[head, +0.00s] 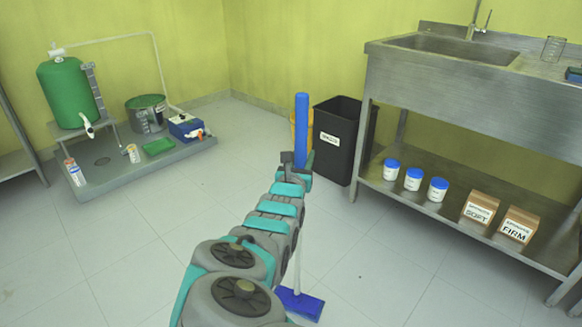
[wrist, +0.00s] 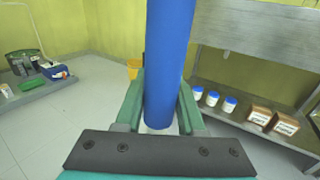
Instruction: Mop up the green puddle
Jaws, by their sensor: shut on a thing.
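My gripper (head: 302,168) is shut on the blue handle (head: 302,120) of a mop. In the wrist view the green fingers (wrist: 160,112) stand on both sides of the blue handle (wrist: 168,60). The mop is about upright. Its blue head (head: 300,304) shows low in the head view, at the floor, below a pale shaft (head: 297,268); my arm hides part of the shaft. I see no green puddle on the visible floor. A flat green tray-like patch (head: 158,147) lies on the grey platform at the left.
The grey platform (head: 130,178) bears a green tank (head: 68,92), a dark tub and a blue box. A steel sink bench (head: 470,75) is at right.

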